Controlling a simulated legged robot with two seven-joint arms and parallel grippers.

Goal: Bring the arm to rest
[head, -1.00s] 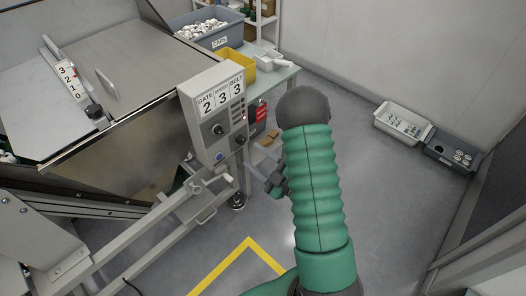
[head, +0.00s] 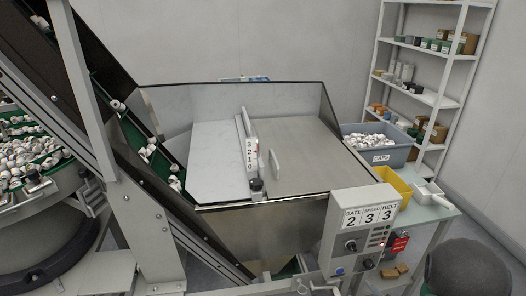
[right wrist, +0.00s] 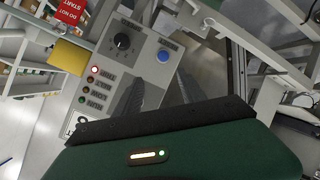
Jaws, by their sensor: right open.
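My right gripper (right wrist: 162,90) is open and empty in the right wrist view, with its two dark fingers apart in front of the control box (right wrist: 130,60). Whether the fingers touch the box cannot be told. In the head view the control box (head: 362,232) stands at the hopper's front right corner and reads gate 2, speed 3, belt 3. A dark rounded part of my right arm (head: 466,270) shows at the lower right; the right gripper is out of that view. My left gripper is in neither view.
The hopper (head: 270,215) has a lid and a 3-2-1-0 scale. Right of it, a table (head: 440,205) holds a grey caps bin (head: 365,152), a yellow bin (head: 388,184) and a scoop. A red tag (head: 399,244) hangs near the box. An inclined conveyor (head: 150,150) rises left.

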